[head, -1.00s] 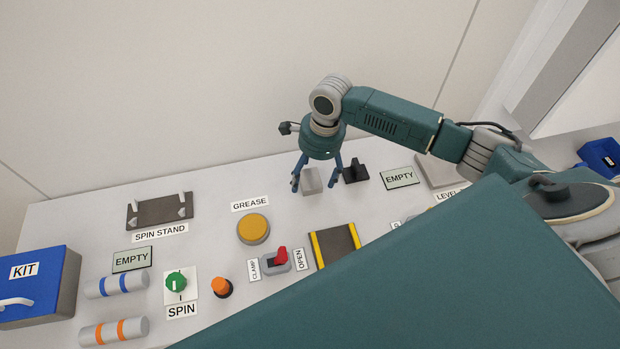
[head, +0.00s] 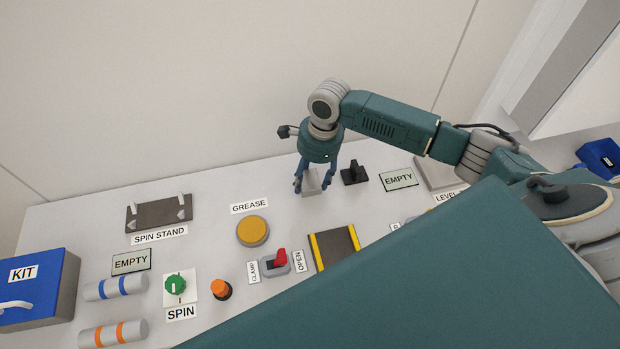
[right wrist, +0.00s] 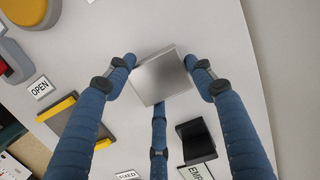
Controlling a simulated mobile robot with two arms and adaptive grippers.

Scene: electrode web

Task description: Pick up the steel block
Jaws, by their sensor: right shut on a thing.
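The steel block (head: 312,183) is a small light-grey block on the white table, near its back edge. My right gripper (head: 313,188) reaches down over it with its fingers around it. In the right wrist view the block's shiny square top (right wrist: 161,75) sits between the blue fingers of the right gripper (right wrist: 160,72), which is shut on it. In the head view the block's lower edge looks at table level; I cannot tell whether it is lifted. My left gripper is not in view.
A black block-like part (head: 354,173) stands just right of the steel block. An EMPTY plate (head: 399,179) lies farther right. Table between the stand and gripper is clear.

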